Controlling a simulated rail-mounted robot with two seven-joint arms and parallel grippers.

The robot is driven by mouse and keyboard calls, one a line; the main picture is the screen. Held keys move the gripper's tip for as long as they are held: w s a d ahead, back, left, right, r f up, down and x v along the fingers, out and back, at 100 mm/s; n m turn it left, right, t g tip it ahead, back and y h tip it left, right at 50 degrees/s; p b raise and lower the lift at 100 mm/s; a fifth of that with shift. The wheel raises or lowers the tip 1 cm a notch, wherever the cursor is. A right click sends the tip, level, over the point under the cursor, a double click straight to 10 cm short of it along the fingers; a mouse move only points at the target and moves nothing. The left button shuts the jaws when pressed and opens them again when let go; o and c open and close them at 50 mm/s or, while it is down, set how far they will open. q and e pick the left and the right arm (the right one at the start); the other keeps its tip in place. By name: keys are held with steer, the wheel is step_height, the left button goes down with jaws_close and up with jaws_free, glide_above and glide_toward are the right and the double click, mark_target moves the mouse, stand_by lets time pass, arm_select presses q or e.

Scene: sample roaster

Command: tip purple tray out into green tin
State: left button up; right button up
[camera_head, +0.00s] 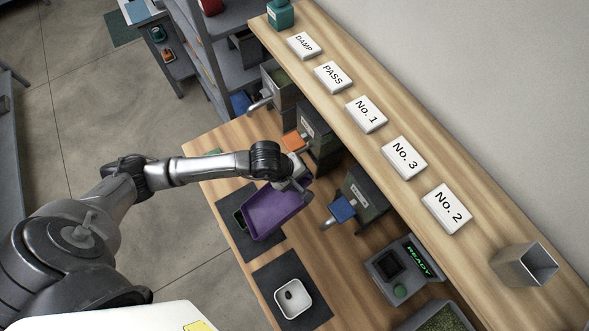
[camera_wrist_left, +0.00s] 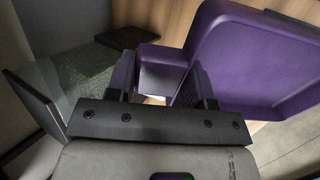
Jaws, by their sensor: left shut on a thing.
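The purple tray (camera_head: 274,208) is held in the air over the left end of the wooden counter. My left gripper (camera_head: 294,188) is shut on the tray's end tab, which shows between the fingers in the left wrist view (camera_wrist_left: 162,85). The tray body (camera_wrist_left: 245,60) extends to the right there. No contents show in its visible part. A dark green edge (camera_head: 239,217) shows at the tray's left side, over a dark mat. It may be the green tin, but the tray hides most of it. My right gripper is not in view.
A white dish (camera_head: 304,306) with a dark item inside stands on another dark mat (camera_head: 262,284). Dispensers (camera_head: 320,140) line the counter below a shelf with labelled blocks (camera_head: 405,157). A device reading READY (camera_head: 402,270) and a metal cup (camera_head: 524,265) are at the right.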

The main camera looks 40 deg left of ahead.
arm_select(q)
steer(key=shift+w+d+f+y, duration=0.15)
steer(key=shift+w+f+y, duration=0.05)
steer(key=shift+f+y, duration=0.15)
steer(key=shift+r, duration=0.25)
steer(key=shift+w+d+f+g+y+b, duration=0.3)
steer(key=shift+f+g+b, duration=0.15)
steer(key=shift+f, duration=0.4)
steer(key=shift+w+d+f+g+y+b, duration=0.2)
steer(key=shift+f+g+y+b, duration=0.2)
steer(key=shift+f, duration=0.5)
steer(key=shift+w+d+f+g+y+b, duration=0.25)
steer(key=shift+f+g+b, duration=0.15)
steer(key=shift+f, duration=0.45)
steer(key=shift+r, duration=0.35)
steer(key=shift+s, duration=0.1)
